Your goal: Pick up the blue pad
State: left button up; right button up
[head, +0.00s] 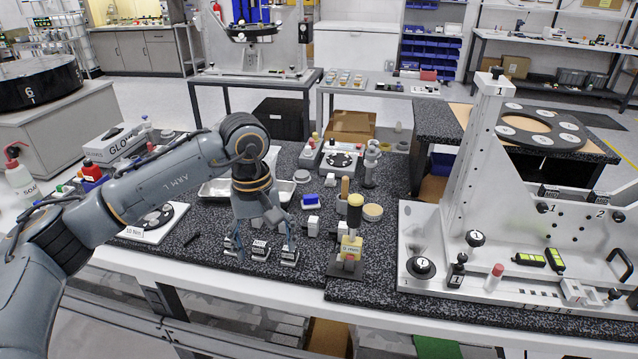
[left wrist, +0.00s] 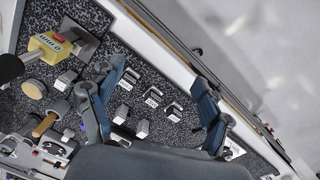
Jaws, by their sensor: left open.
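A small blue-topped block (head: 312,198), which looks like the blue pad, sits on the speckled black worktop (head: 200,240), right of my left gripper and behind a small white block (head: 311,223). My right gripper is not in view.
A yellow block with a black-handled tool (head: 351,246) stands right of the gripper. Behind it are a wooden-handled tool (head: 344,195) and a round tan disc (head: 373,212). A metal tray (head: 215,190) lies behind my arm. A tall white fixture (head: 470,180) fills the right.

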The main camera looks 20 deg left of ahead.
aim_at(311, 201)
jog(key=i, duration=1.1)
